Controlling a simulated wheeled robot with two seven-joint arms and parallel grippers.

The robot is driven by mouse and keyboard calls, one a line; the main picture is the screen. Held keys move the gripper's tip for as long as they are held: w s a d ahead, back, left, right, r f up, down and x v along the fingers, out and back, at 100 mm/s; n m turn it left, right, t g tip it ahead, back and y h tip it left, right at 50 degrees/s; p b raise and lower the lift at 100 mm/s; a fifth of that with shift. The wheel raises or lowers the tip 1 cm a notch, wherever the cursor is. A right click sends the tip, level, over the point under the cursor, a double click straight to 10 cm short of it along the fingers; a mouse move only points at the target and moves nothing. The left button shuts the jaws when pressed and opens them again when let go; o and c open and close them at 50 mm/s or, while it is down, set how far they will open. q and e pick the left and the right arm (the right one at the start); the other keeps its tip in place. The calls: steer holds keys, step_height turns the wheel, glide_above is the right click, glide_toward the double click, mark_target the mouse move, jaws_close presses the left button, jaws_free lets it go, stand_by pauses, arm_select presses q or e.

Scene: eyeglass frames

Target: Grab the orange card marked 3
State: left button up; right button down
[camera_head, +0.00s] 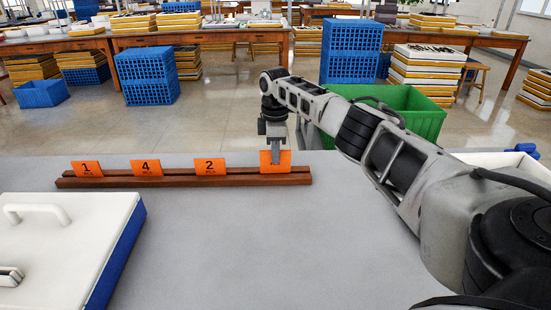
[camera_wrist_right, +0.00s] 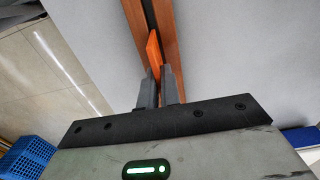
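My right gripper (camera_head: 276,150) points down at the right end of a brown wooden rail (camera_head: 120,182). It is around an orange card (camera_head: 266,165) whose number is hidden behind the finger. In the right wrist view the orange card (camera_wrist_right: 154,48) stands edge-on above the brown rail, its near end between the two close-set fingers of the right gripper (camera_wrist_right: 160,80), which look shut on it. Three other orange cards stand on the rail: card 1 (camera_head: 87,169), card 4 (camera_head: 146,168) and card 2 (camera_head: 210,167). My left gripper is not in view.
A white-lidded blue box (camera_head: 75,235) stands at the table's left front. A green bin (camera_head: 410,108) is beyond the table, behind my right arm. The grey table (camera_head: 260,240) in front of the rail is clear.

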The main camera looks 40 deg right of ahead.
steer(key=s+a+r, duration=0.3)
steer(key=a+r, duration=0.8)
steer(key=a, duration=0.2)
steer(key=shift+s+a+p, duration=0.2)
steer(key=shift+a+p, duration=0.15)
steer(key=shift+p, duration=0.1)
steer(key=shift+f, duration=0.15)
